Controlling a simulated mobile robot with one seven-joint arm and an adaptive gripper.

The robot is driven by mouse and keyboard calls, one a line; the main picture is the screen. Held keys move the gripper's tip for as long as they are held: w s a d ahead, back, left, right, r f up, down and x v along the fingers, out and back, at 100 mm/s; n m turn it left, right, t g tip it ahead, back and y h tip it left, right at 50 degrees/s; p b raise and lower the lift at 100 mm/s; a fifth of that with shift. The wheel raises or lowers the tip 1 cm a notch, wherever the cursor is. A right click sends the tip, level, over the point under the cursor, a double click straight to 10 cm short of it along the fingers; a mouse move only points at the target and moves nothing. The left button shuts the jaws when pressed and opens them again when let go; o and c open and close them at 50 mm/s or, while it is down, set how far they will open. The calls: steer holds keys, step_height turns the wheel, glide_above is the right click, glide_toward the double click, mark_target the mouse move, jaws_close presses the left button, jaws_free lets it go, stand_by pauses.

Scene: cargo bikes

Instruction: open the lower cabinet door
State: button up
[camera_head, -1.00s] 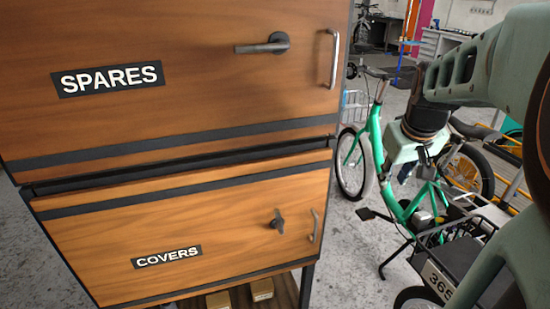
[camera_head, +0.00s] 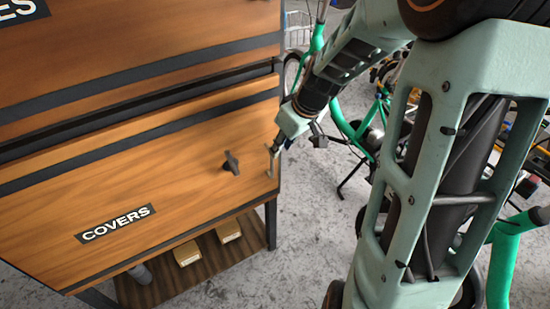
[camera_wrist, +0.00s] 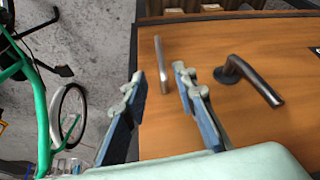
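The lower cabinet door (camera_head: 150,180) is a wooden panel labelled COVERS, and it looks shut. It carries a dark turn lever (camera_head: 231,162) and, near its right edge, a metal bar handle (camera_head: 269,166). In the wrist view the bar handle (camera_wrist: 163,64) stands ahead of and between the two blue-padded fingers of my gripper (camera_wrist: 160,80), which are apart. The lever (camera_wrist: 249,80) lies to the right of the fingers there. In the head view my gripper (camera_head: 279,145) is at the bar handle's upper end; contact cannot be told.
The upper cabinet part (camera_head: 110,50) is above the door. A wooden shelf (camera_head: 200,268) with yellow boxes (camera_head: 229,231) is below. A green bike (camera_head: 345,125) stands right of the cabinet, behind my arm. Grey floor (camera_head: 305,240) is clear beside the shelf.

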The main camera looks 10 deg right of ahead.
steer(key=b, duration=0.1)
glide_toward(272, 175)
steer(key=w+f, duration=0.1)
steer(key=w+a+f, duration=0.1)
steer(key=f, duration=0.1)
steer(key=w+f, duration=0.1)
steer(key=w, duration=0.1)
steer(key=shift+a+f, duration=0.25)
steer(key=shift+a, duration=0.15)
jaws_close()
